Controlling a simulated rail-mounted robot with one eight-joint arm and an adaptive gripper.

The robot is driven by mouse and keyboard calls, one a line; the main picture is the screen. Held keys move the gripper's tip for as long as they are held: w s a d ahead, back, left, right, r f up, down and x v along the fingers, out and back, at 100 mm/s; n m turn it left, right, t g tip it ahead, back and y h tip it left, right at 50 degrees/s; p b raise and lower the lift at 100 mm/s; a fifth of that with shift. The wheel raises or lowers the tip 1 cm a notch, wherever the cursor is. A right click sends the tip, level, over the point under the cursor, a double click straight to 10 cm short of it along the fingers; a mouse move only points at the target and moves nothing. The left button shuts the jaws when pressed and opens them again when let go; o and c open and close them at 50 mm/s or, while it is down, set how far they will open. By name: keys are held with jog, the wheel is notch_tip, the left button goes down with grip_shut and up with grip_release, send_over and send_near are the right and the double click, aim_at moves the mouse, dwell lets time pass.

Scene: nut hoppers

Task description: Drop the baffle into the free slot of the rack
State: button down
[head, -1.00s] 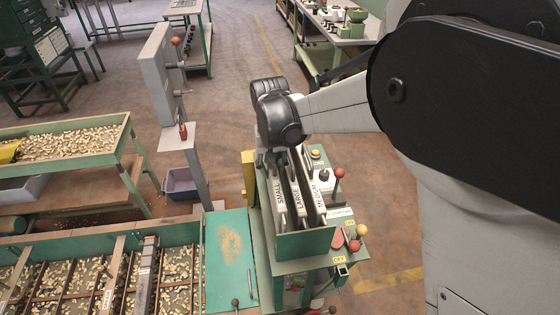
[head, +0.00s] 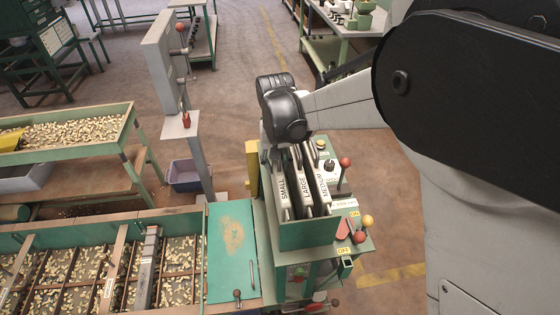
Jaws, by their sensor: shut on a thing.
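The rack (head: 308,235) is a green open-topped box in the lower middle of the head view. Three grey baffles stand close together at it, labelled SMALL (head: 283,188), LARGE (head: 303,184) and what reads as MEDIUM (head: 325,186). My gripper (head: 283,152) is directly over their top ends, toward the left side of the group. It is shut on a baffle, but the dark wrist covers the grip and I cannot tell clearly which one. The lower ends of the baffles are behind the rack's front wall, so their depth and the slots are hidden.
Levers with red and yellow knobs (head: 359,237) stand just right of the rack. A yellow block (head: 252,168) is on its left. A green lid (head: 232,245) and a nut-filled hopper bed (head: 100,275) lie further left. A grey post (head: 189,150) stands behind left.

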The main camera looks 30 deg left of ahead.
jog(key=c, duration=1.5)
grip_release()
jog(key=shift+o, duration=0.2)
notch_tip(320, 180, up, 12)
jog(key=shift+r, duration=0.1)
notch_tip(320, 180, up, 9)
jog(key=p, duration=0.4)
jog(key=shift+p, duration=0.35)
